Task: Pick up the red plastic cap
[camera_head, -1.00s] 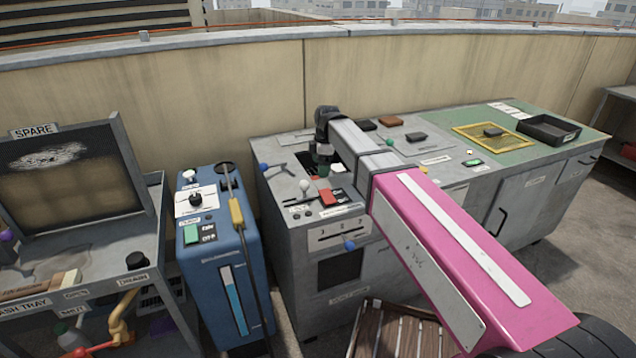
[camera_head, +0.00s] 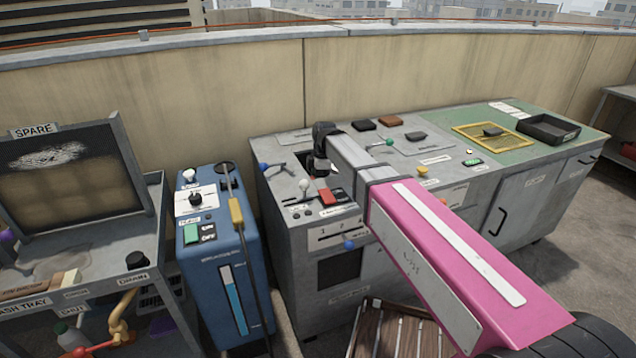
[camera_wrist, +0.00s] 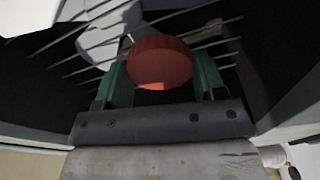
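The red plastic cap (camera_wrist: 160,62) is round and shows in the wrist view between the two green fingers of my gripper (camera_wrist: 161,80). The fingers stand close along its left and right sides. I cannot tell whether they press on it or only stand around it. Thin metal bars cross a dark space behind the cap. In the head view my black wrist (camera_head: 323,140) is over a dark opening in the top of the grey cabinet (camera_head: 287,215). The fingertips and the cap are mostly hidden there.
A white-knobbed lever (camera_head: 304,186), a red switch (camera_head: 325,197) and a blue-knobbed lever (camera_head: 264,167) surround the opening. A blue unit (camera_head: 222,275) stands to the left. A yellow mesh (camera_head: 487,143) and a black tray (camera_head: 549,129) lie on the right worktop.

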